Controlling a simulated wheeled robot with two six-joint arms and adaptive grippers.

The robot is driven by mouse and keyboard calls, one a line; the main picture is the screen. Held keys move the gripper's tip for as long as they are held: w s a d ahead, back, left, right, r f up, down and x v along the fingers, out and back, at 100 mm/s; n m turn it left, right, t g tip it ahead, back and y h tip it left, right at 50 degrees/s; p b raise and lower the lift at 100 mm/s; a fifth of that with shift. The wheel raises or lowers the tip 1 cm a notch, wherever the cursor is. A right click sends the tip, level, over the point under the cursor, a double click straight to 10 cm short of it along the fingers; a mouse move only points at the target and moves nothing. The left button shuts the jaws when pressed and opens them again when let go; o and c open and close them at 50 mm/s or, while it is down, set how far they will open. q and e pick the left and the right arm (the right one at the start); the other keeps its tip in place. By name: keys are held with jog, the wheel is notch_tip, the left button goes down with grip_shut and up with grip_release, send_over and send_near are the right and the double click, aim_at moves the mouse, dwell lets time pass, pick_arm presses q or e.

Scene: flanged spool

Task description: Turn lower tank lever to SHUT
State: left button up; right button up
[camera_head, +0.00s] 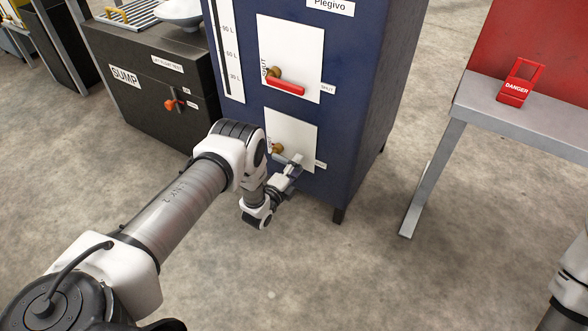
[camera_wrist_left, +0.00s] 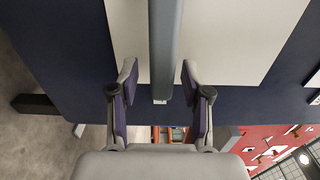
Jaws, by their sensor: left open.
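The blue tank cabinet (camera_head: 375,90) has two white panels. On the lower panel (camera_head: 300,128), a brass valve hub (camera_head: 277,148) shows, with a grey lever (camera_head: 281,158) partly hidden by my gripper. A small label, too small to read, sits right of that panel. My left gripper (camera_head: 296,164) is at the lower panel. In the left wrist view, the grey lever (camera_wrist_left: 164,45) runs between the fingers of the open left gripper (camera_wrist_left: 157,78), with a gap on each side. My right gripper is out of view.
The upper panel (camera_head: 290,50) carries a red lever (camera_head: 286,87) lying roughly level, its end near a SHUT label. A dark SUMP box (camera_head: 150,95) with a red handle (camera_head: 172,105) stands left. A grey-framed table (camera_head: 450,120) stands right. Bare floor lies in front.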

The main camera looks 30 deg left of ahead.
pick_arm(q)
jog(key=s, duration=1.2)
jog(key=shift+a, duration=0.45)
jog(key=shift+w, duration=0.1)
